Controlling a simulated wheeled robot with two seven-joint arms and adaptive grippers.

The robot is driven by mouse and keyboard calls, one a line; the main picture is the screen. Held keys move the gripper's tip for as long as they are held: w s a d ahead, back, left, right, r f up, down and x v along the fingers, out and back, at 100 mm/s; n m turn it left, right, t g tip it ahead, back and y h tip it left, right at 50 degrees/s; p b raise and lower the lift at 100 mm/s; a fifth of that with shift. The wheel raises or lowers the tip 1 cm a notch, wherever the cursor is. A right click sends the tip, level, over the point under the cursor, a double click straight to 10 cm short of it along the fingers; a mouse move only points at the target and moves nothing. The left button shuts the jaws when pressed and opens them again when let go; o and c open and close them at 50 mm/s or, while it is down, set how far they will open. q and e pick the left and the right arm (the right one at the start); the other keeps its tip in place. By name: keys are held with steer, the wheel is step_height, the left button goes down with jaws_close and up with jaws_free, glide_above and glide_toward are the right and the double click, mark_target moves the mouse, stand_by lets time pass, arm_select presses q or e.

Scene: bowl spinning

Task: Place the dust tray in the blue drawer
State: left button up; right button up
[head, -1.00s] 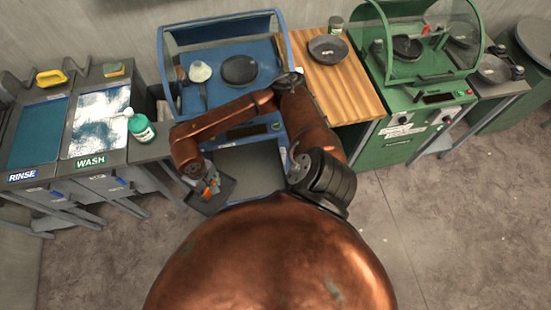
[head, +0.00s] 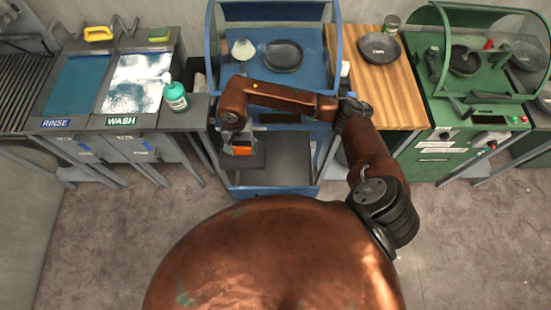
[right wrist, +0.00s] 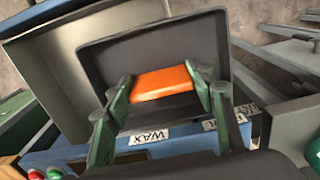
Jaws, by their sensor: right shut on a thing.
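The dust tray (head: 258,155) is a dark, shallow tray with an orange grip, and it fills the middle of the right wrist view (right wrist: 165,50). My right gripper (head: 238,143) is shut on the orange grip (right wrist: 165,83), one green finger on each side. The blue drawer (head: 290,160) is pulled out below the blue machine, its grey inside bare where it shows. It also shows at the left of the right wrist view (right wrist: 50,85). The tray hangs over the drawer's left part in the head view; its height above the drawer is unclear. My left gripper is out of view.
The blue machine (head: 315,85) holds a dark bowl (head: 283,56) and a pale object. A wooden board (head: 375,95) and the green machine (head: 440,150) stand right. Floor in front is open.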

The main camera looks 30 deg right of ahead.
mark_target(261, 151)
steer(key=d+f, duration=0.1)
steer(key=d, duration=0.1)
steer(key=s+d, duration=0.1)
steer(key=d, duration=0.1)
steer(key=s+d+f+p, duration=0.1)
steer(key=d, duration=0.1)
steer(key=shift+s+d+f, duration=0.1)
steer(key=shift+d+f, duration=0.1)
steer(key=shift+f, duration=0.15)
steer(key=d+f, duration=0.2)
steer(key=s+d+f, duration=0.1)
steer(key=d+f, duration=0.1)
steer(key=shift+s+f, duration=0.15)
steer(key=shift+f, duration=0.25)
steer(key=f, duration=0.2)
steer(key=d+f+p, duration=0.1)
steer(key=f, duration=0.1)
steer(key=shift+s, duration=0.2)
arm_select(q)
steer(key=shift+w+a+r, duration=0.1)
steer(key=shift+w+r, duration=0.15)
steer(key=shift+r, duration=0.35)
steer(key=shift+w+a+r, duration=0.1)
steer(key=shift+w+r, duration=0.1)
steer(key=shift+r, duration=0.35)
arm_select(e)
steer(key=shift+w+f, duration=0.1)
steer(key=shift+f, duration=0.15)
